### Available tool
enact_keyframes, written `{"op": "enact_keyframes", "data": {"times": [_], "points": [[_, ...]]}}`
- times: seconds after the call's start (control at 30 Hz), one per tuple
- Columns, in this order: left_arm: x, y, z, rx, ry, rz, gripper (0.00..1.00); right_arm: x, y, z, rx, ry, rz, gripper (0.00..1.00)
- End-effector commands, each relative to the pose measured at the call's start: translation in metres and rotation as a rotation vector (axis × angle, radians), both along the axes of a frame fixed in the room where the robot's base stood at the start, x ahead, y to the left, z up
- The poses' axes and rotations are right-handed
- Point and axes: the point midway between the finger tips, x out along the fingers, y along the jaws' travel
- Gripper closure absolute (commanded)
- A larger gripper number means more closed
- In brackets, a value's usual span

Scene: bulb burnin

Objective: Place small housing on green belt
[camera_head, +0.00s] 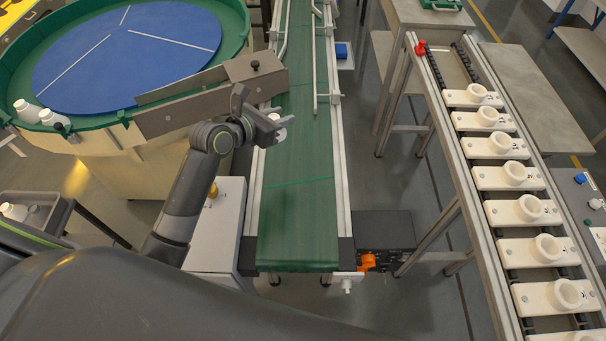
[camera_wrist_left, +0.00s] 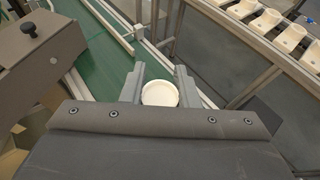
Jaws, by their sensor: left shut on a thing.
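The small housing is a white, round, cup-like part (camera_wrist_left: 160,94) between the two fingers of my left gripper (camera_wrist_left: 160,88) in the left wrist view. My left gripper (camera_head: 279,122) is shut on it. In the head view the housing (camera_head: 275,117) shows only as a small white piece at the fingers, partly hidden by them. The gripper is over the left side of the green belt (camera_head: 305,215), near its left rail. The gap between housing and belt cannot be told. The belt also shows in the left wrist view (camera_wrist_left: 95,62). My right gripper is not in view.
A grey guide with a black knob (camera_head: 254,68) reaches from the blue turntable (camera_head: 120,50) to the belt's left edge, close to my gripper. Thin rails (camera_head: 315,60) run along the far belt. The near belt is clear. A rack of white holders (camera_head: 513,174) stands at right.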

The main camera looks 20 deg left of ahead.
Motion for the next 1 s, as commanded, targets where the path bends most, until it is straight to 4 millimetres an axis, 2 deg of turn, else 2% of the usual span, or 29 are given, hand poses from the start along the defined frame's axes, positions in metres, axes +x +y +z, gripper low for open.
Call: {"op": "enact_keyframes", "data": {"times": [0.03,0.1,0.3,0.37,0.6,0.87,1.0], "points": [[0.013,-0.009,-0.015,-0.010,0.004,0.035,0.94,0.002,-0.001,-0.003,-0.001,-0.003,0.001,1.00],[0.026,-0.018,-0.029,-0.006,0.002,0.073,0.94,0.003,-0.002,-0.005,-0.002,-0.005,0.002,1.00],[0.046,-0.040,-0.053,0.000,-0.001,0.123,0.94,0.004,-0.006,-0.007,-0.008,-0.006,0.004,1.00],[0.047,-0.043,-0.060,0.002,0.000,0.127,0.94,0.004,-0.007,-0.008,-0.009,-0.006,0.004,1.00],[0.048,-0.044,-0.104,0.002,0.001,0.130,0.94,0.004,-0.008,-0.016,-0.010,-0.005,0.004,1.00],[0.048,-0.044,-0.127,0.003,-0.002,0.129,0.94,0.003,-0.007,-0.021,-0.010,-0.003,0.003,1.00],[0.048,-0.044,-0.149,0.003,0.000,0.130,0.94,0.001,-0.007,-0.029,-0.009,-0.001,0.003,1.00]]}}
